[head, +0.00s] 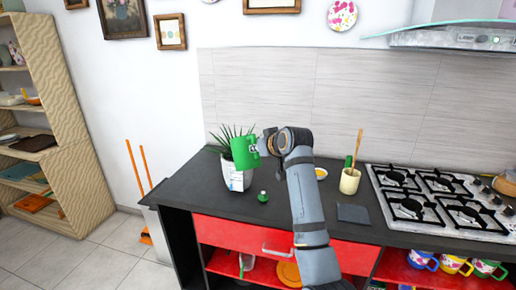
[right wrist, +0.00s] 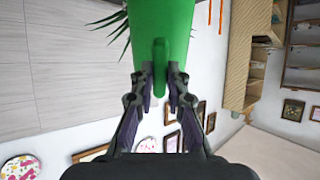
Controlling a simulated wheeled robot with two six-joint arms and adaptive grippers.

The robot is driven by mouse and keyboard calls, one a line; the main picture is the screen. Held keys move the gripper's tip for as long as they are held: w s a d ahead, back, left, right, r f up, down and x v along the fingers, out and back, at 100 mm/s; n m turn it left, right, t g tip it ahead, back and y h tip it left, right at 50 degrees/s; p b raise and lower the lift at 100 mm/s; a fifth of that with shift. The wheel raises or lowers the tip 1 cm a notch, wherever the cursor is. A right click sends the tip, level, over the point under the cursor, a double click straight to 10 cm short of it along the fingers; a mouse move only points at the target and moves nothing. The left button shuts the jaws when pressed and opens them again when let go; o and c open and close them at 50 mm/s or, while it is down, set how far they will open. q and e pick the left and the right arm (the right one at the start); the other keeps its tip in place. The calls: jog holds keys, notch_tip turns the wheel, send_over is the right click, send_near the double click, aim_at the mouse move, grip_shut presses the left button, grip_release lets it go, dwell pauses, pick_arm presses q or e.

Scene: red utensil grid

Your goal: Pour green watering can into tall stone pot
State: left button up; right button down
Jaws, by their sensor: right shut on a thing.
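The green watering can (head: 243,154) is up in the air at the pot in the head view, in front of the spiky plant, and looks tilted. My right gripper (head: 259,147) is shut on its handle; the right wrist view shows both fingers (right wrist: 160,84) closed around the green handle (right wrist: 160,65), with the can body (right wrist: 160,22) beyond. The pale pot (head: 237,181) holding the plant stands at the counter's left end, its rim partly hidden by the can. I cannot see any liquid. My left gripper is not in view.
A small green object (head: 263,196) sits on the dark counter (head: 285,208) right of the pot. Further right are a yellow dish (head: 320,173), a cream utensil cup (head: 350,181), a dark square (head: 353,213) and the gas stove (head: 425,195). A wooden shelf (head: 75,165) stands left.

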pick_arm(q)
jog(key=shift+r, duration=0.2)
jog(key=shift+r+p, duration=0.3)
jog(key=shift+p, duration=0.15)
dwell(0.8)
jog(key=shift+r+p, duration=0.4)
jog(key=shift+p, duration=0.05)
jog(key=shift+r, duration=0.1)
dwell(0.5)
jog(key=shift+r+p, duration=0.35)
jog(key=shift+p, duration=0.1)
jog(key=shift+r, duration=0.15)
dwell(0.5)
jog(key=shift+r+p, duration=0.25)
jog(key=shift+p, duration=0.15)
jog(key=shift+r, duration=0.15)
dwell(0.5)
